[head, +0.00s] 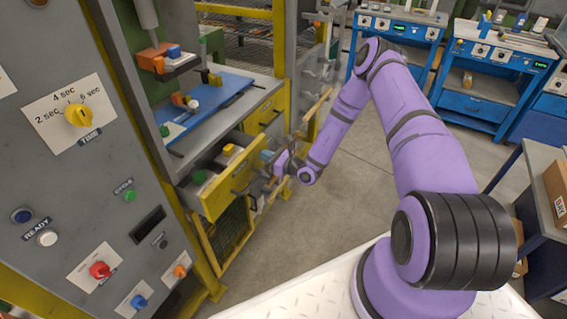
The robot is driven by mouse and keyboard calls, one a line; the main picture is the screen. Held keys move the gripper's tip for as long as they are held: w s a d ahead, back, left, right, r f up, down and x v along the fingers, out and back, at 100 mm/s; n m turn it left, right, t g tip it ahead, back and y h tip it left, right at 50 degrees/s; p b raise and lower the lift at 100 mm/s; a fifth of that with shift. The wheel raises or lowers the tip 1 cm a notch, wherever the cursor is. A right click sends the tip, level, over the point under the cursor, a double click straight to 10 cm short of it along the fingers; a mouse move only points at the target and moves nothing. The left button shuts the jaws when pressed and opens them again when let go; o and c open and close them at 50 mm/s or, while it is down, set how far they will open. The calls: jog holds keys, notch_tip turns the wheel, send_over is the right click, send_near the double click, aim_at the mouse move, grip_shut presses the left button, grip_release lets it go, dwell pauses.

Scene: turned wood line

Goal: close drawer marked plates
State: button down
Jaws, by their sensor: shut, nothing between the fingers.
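A yellow-fronted drawer (222,192) stands open below the workbench in the head view, with several small items inside. Its front carries a bar handle. No label can be read on it, so I cannot tell whether it is the one marked plates. My gripper (268,170) is shut and empty, at the right end of this drawer's front. I cannot tell whether it touches the drawer. My wrist and the gripper hide part of what lies behind them.
Another yellow drawer front (265,112) sits higher in the bench. A blue mat (205,105) with small parts lies on the bench top. A grey control panel (80,150) stands at the left. Blue workbenches (480,105) stand at the back right. The floor (350,185) between is clear.

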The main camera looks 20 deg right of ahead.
aim_at(238, 148)
jog(key=x, duration=1.2)
jog(key=shift+w, duration=0.1)
jog(key=shift+w+a+r, duration=0.15)
jog(key=shift+w+r, duration=0.05)
jog(key=shift+a+r, duration=0.1)
